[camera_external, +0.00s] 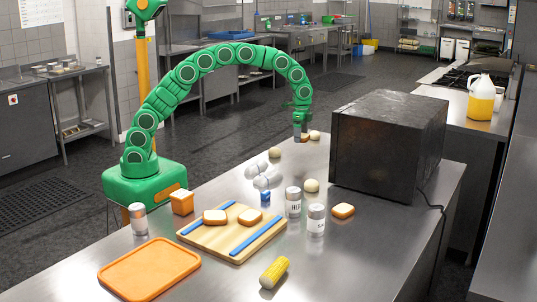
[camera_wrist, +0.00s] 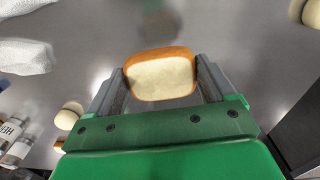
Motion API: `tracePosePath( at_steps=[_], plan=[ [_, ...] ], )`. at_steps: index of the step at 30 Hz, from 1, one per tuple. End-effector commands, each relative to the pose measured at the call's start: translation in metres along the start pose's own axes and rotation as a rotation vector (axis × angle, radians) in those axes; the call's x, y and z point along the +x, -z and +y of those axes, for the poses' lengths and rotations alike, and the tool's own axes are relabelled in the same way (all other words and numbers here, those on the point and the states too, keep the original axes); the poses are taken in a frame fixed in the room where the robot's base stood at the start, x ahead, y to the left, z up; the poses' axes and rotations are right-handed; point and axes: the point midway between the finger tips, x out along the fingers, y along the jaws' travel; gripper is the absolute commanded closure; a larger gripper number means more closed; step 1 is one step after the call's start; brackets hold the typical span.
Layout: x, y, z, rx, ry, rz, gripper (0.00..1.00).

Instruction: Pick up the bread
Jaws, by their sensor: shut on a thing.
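My gripper (camera_external: 300,130) reaches down at the far end of the steel counter, left of the black oven-like box. In the wrist view a slice of bread (camera_wrist: 160,78), pale with a brown crust, sits between the two grey fingers, which press on its left and right sides. In the external view only a small brown bit of this slice shows under the gripper; its height over the counter is hard to tell. Other bread slices lie on the wooden board (camera_external: 238,247): one on the left (camera_external: 215,216), one on the right (camera_external: 250,216). Another slice (camera_external: 343,210) lies by the cans.
The black box (camera_external: 388,140) stands close to the right of my gripper. Round pale items (camera_external: 275,152) and white crumpled items (camera_external: 262,178) lie nearby. Cans (camera_external: 293,201), an orange tray (camera_external: 150,268) and a corn cob (camera_external: 274,272) occupy the nearer counter.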

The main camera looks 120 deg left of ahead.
Motion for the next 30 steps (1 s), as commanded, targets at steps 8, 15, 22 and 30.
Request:
tracePosePath(
  at_steps=[8, 15, 22, 30],
  plan=[
    [-0.021, -0.029, 0.018, 0.000, -0.001, 0.000, 0.45],
    [-0.035, -0.054, 0.034, 0.000, -0.001, -0.001, 0.45],
    [-0.044, -0.072, 0.046, -0.001, -0.001, 0.000, 0.45],
    [-0.048, -0.082, 0.052, -0.001, 0.000, 0.000, 0.45]
  ],
)
